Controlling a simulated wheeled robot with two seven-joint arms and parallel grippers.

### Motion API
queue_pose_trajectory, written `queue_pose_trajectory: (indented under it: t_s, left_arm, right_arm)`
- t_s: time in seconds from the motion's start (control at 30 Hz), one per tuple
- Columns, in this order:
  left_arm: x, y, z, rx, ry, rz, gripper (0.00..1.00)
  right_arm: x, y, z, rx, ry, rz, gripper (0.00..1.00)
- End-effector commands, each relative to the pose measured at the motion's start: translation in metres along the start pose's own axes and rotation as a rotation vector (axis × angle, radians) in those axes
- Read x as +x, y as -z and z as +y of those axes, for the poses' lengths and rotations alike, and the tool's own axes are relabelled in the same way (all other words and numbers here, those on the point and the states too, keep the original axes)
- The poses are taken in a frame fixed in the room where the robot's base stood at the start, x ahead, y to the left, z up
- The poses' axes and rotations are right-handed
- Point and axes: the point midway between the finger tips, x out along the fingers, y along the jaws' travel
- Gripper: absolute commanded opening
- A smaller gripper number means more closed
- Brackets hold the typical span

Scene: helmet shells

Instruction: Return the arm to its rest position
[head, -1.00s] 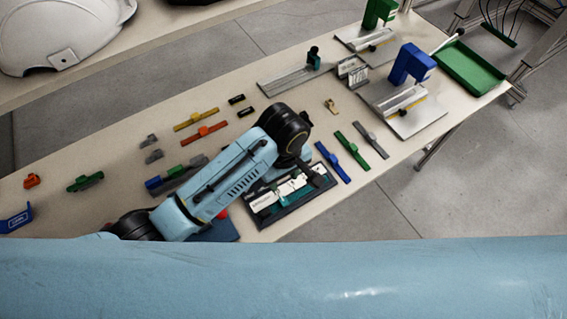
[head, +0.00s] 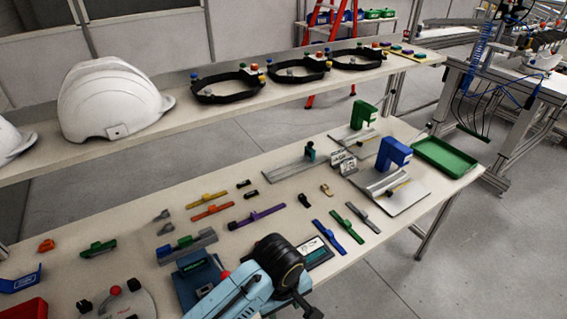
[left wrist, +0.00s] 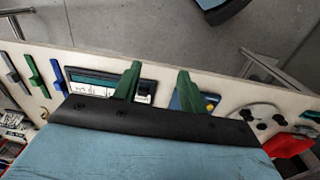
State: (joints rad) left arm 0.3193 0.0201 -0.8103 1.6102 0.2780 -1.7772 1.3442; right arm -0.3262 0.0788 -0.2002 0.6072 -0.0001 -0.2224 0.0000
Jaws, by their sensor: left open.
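My left arm (head: 240,296) comes in at the bottom middle of the head view, over the near edge of the long bench (head: 375,262). Its black wrist joint (head: 279,260) partly covers the dark tray (head: 318,252) with a teal and white panel. In the left wrist view my left gripper (left wrist: 159,70) shows two green fingers spread apart with nothing between them. Behind the fingers are the tray (left wrist: 88,80) and the bench's near edge. My right gripper is not in view.
Coloured strips, such as a purple one (head: 257,217), lie mid-bench. A blue device (head: 196,277) stands left of the arm. Green (head: 363,115) and blue (head: 393,152) stands and a green tray (head: 446,157) are at the right. White helmets (head: 110,100) and black headbands (head: 228,87) line the rear shelf.

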Motion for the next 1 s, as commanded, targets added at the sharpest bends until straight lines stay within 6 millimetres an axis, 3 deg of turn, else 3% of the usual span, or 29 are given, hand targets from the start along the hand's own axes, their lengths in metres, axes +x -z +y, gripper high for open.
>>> queue_pose_trajectory:
  t_s: [0.13, 0.3, 0.4, 0.7, 1.0]
  left_arm:
    - [0.0, -0.008, -0.013, 0.071, -0.061, -0.02, 0.42]
    - [-0.001, -0.014, -0.035, 0.161, -0.132, -0.019, 0.42]
    - [-0.004, -0.016, -0.056, 0.221, -0.174, 0.002, 0.42]
    - [-0.021, -0.012, -0.151, 0.432, -0.189, 0.155, 0.42]
    - [-0.042, -0.01, -0.22, 0.583, -0.095, 0.265, 0.42]
  right_arm:
    - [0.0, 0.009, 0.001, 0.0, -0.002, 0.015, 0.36]
    - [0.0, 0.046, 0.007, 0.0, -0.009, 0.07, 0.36]
    - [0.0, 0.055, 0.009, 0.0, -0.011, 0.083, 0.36]
    - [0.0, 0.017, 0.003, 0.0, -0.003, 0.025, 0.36]
    - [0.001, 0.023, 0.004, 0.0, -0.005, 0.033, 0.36]
